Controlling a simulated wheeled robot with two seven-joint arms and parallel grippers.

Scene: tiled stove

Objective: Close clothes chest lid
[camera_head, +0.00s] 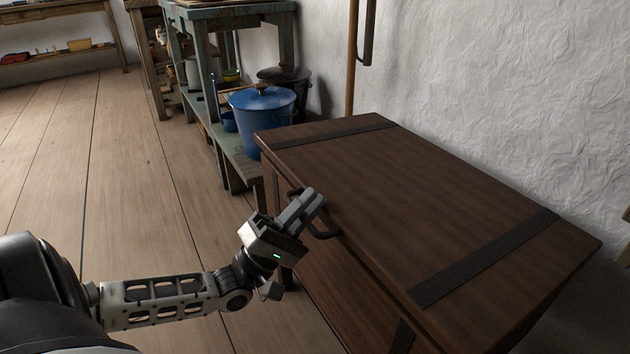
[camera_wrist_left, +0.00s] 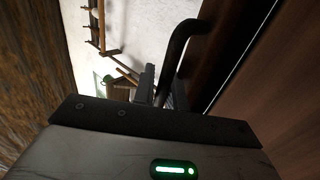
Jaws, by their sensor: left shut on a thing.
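The clothes chest (camera_head: 335,285) stands at the right against the white wall. Its dark brown lid (camera_head: 410,195) has two dark metal straps and lies flat or nearly flat on top. I cannot tell whether a small gap is left under its front edge. A dark curved handle (camera_head: 326,234) sits at the lid's front edge; the handle also shows in the left wrist view (camera_wrist_left: 176,48). My left gripper (camera_head: 312,204) is at this handle and shut on it, hiding part of it. In the left wrist view, its fingers (camera_wrist_left: 158,92) are beside the handle. My right gripper is out of view.
A blue lidded pot (camera_head: 262,118) stands on a low shelf just beyond the chest's far end. A grey-blue table (camera_head: 228,14) stands behind it. A wooden pole (camera_head: 352,65) leans at the wall. The plank floor (camera_head: 120,180) at left is clear.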

